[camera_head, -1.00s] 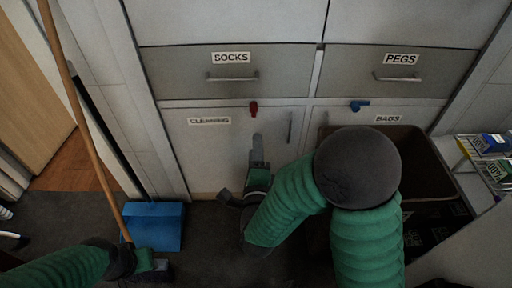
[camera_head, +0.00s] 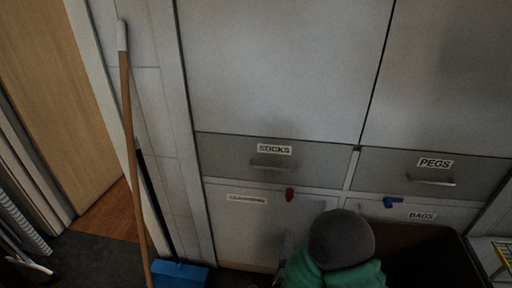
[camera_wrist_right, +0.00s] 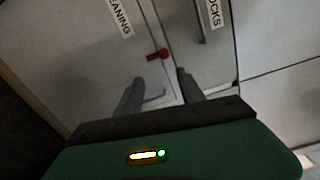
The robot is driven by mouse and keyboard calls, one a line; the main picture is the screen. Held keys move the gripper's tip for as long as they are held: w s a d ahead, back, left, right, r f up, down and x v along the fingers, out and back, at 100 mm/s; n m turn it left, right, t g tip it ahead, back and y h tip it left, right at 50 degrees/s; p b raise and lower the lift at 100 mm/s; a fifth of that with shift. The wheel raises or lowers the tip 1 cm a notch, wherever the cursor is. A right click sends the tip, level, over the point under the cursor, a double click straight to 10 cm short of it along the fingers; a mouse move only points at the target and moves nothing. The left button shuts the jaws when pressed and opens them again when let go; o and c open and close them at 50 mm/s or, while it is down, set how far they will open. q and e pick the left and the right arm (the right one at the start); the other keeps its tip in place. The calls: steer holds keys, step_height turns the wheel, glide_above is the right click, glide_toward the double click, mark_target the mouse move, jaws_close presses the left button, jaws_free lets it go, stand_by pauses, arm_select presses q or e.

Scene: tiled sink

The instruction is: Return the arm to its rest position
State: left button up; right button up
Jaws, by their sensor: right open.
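My right arm, green sleeved with a dark rounded elbow (camera_head: 341,240), rises from the bottom edge of the head view, in front of the lower cabinet doors. In the right wrist view my right gripper (camera_wrist_right: 158,90) is open, with two dark fingers apart and nothing between them. It points at the door labelled CLEANING (camera_wrist_right: 75,55), whose red catch (camera_wrist_right: 158,54) shows beyond the fingers. In the head view the arm mostly hides this gripper. My left arm and gripper are out of view.
The SOCKS drawer (camera_head: 225,150) and PEGS drawer (camera_head: 385,180) are shut. A blue catch (camera_head: 393,202) is above the BAGS label. A dark brown bin (camera_head: 425,260) stands at the lower right. A broom-like pole (camera_head: 131,150) and blue dustpan (camera_head: 180,274) are at the left.

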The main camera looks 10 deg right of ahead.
step_height(320, 180, down, 5)
steer(key=s+n+g+y, duration=0.1)
steer(key=n+g+y, duration=0.5)
steer(key=n, duration=0.7)
steer(key=s+d+n+g+h, duration=0.1)
steer(key=s+d+n+g, duration=0.3)
steer(key=s, duration=0.3)
steer(key=s+d+n+g, duration=0.2)
steer(key=s+n+g, duration=0.2)
steer(key=s+n, duration=0.25)
step_height(320, 180, up, 37)
steer(key=p, duration=3.6)
steer(key=shift+s+a+m+p, duration=0.15)
steer(key=shift+a+m+p, duration=0.2)
steer(key=shift+a+p, duration=0.1)
